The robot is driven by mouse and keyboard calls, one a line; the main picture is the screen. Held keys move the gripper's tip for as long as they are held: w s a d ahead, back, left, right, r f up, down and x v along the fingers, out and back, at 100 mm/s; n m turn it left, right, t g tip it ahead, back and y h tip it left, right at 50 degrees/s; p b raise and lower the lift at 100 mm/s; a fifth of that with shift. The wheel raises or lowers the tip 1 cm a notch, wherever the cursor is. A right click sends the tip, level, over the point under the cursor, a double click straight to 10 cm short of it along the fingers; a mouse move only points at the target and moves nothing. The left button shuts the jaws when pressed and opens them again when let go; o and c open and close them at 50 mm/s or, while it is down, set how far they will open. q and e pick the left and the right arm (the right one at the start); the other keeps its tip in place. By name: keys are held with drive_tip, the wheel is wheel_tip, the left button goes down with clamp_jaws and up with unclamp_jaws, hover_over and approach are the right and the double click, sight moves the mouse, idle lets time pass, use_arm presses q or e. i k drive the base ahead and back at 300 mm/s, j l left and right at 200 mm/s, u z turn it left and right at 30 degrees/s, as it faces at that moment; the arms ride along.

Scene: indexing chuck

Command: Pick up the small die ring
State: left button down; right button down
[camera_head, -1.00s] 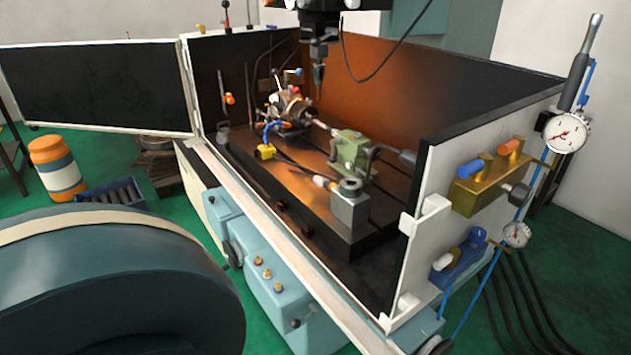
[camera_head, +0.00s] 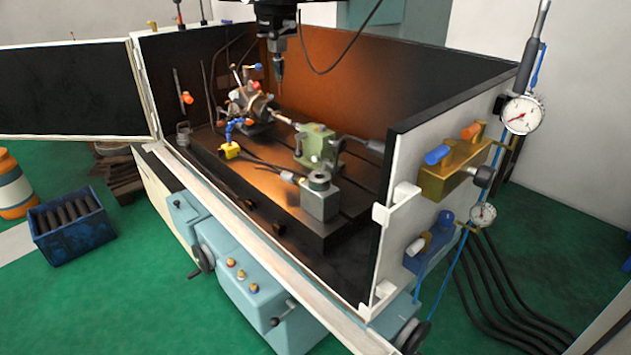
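A small dark round piece with a ring-like top (camera_head: 319,178) sits on a grey block (camera_head: 320,203) at the near right end of the machine table. It may be the small die ring, but it is too small to be sure. Another small grey round piece (camera_head: 183,132) stands at the table's left end. The chuck unit (camera_head: 256,104) stands at the back left of the table, and a green block (camera_head: 312,145) stands to its right. Neither of my grippers is in view.
The enclosure's right wall (camera_head: 384,235) carries valves and gauges. Its front rail (camera_head: 235,222) runs along the near side, above teal cabinets (camera_head: 250,290). A spindle head (camera_head: 277,20) hangs over the table. A blue crate (camera_head: 68,228) stands on the green floor at left.

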sight(318, 180)
drive_tip(key=i+j, duration=0.2)
drive_tip(key=j, duration=0.2)
drive_tip(key=i+j, duration=0.25)
drive_tip(key=j, duration=0.15)
drive_tip(key=i+j, duration=0.2)
drive_tip(key=j, duration=0.2)
drive_tip(key=i+j, duration=0.25)
drive_tip(key=i+j+z, duration=0.1)
drive_tip(key=j+z, duration=0.35)
drive_tip(key=i+j+z, duration=0.1)
drive_tip(key=j+z, duration=0.15)
drive_tip(key=z, duration=0.25)
